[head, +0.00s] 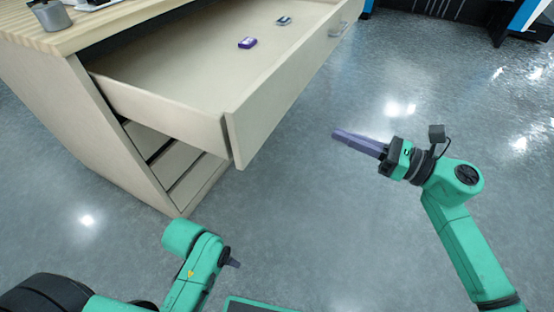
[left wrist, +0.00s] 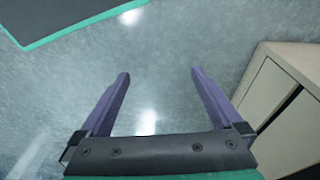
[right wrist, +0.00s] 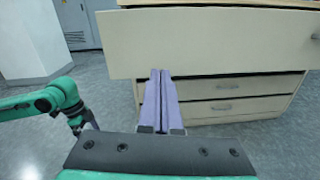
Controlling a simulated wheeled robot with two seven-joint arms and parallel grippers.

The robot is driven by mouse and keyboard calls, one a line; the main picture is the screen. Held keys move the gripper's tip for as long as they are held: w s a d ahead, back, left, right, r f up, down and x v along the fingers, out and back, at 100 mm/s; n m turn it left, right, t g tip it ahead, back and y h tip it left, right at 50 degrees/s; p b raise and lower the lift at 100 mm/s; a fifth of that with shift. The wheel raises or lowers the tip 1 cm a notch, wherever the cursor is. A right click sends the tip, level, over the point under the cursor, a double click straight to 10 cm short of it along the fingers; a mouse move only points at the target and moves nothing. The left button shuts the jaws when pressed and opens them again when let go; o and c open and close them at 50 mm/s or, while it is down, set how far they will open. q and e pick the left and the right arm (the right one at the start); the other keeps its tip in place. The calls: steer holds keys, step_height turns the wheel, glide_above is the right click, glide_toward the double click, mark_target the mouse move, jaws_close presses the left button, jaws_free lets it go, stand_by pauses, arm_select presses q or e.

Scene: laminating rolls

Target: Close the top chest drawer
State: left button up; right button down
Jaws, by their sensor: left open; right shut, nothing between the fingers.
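The top chest drawer (head: 190,95) is pulled far out of the pale wooden chest (head: 110,125) at the upper left of the head view. Its front panel (head: 285,88) faces right and has a metal handle (head: 338,29). My right gripper (head: 336,134) is shut and empty, to the right of the drawer front and apart from it. In the right wrist view the fingers (right wrist: 160,75) point toward the drawer front (right wrist: 215,42). My left gripper (left wrist: 158,75) is open and empty over the floor; in the head view its fingers are mostly hidden. The chest shows at the right of the left wrist view (left wrist: 285,85).
A purple item (head: 247,43) and a small grey item (head: 283,21) lie inside the drawer. A grey metal weight (head: 50,14) stands on the chest top. The floor (head: 300,210) between the chest and my arms is clear.

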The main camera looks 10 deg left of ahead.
steer(key=s+a+n+g, duration=0.1)
steer(key=s+n, duration=0.1)
steer(key=p, duration=0.2)
glide_toward(264, 118)
steer(key=x, duration=0.6)
steer(key=shift+w+a, duration=0.15)
steer(key=shift+a, duration=0.25)
arm_select(q)
step_height(264, 118, down, 2)
steer(key=shift+f, duration=0.15)
steer(key=shift+a+b, duration=0.15)
steer(key=shift+b, duration=0.2)
arm_select(e)
steer(key=shift+f, duration=0.1)
